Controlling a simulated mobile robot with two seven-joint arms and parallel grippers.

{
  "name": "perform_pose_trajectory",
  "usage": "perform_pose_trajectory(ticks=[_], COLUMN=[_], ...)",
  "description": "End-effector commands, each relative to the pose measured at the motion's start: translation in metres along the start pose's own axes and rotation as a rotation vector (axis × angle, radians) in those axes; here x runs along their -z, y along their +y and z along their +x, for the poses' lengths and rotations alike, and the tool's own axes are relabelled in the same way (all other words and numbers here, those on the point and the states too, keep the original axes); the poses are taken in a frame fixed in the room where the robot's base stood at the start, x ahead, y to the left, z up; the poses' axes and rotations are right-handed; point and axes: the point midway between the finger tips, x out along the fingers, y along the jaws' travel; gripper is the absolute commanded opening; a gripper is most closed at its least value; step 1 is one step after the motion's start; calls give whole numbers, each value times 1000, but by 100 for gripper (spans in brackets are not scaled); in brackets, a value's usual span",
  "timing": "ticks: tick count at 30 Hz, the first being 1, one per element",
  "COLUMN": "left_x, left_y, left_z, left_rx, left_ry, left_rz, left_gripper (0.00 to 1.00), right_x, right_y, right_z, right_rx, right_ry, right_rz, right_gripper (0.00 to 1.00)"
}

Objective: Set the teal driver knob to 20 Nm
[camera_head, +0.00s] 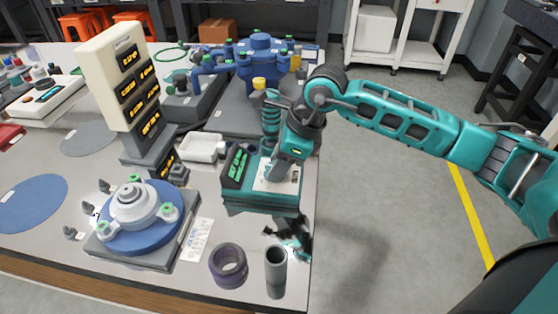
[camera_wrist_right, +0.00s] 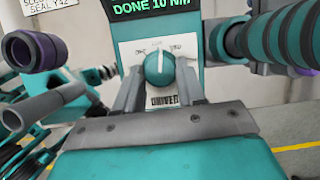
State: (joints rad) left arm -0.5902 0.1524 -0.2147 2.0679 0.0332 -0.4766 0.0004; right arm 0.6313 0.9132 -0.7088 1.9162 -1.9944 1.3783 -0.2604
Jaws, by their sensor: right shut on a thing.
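The teal driver box (camera_head: 258,203) stands near the table's right edge, with a green-lit display (camera_head: 236,166) on its sloped face. In the right wrist view the display (camera_wrist_right: 155,6) reads "DONE 10 NM". Below it, on a white plate, is the round teal driver knob (camera_wrist_right: 160,70). Its white pointer line stands about upright, between two small labels too blurred to read surely. My right gripper (camera_wrist_right: 160,82) is shut on the knob, one finger on each side. In the head view my right gripper (camera_head: 279,172) is over the plate and hides the knob. My left gripper is not in view.
A purple ring (camera_head: 228,266) and a grey cylinder (camera_head: 276,270) stand in front of the driver. A blue-and-white round fixture (camera_head: 140,222) is at the left. A cream display tower (camera_head: 118,78) and a white tray (camera_head: 202,148) stand behind.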

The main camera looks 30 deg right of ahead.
Motion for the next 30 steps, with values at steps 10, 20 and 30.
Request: perform_pose_trajectory(ticks=[10,20,30], left_x=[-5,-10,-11], left_y=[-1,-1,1], left_z=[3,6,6], left_rx=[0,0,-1], left_ry=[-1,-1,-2], left_rz=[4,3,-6], left_gripper=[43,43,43], right_x=[-1,-2,-2], right_y=[2,4,4], right_z=[0,1,0], right_rx=[108,182,210], right_ry=[11,20,25], right_rz=[252,433,502], right_gripper=[9,9,9])
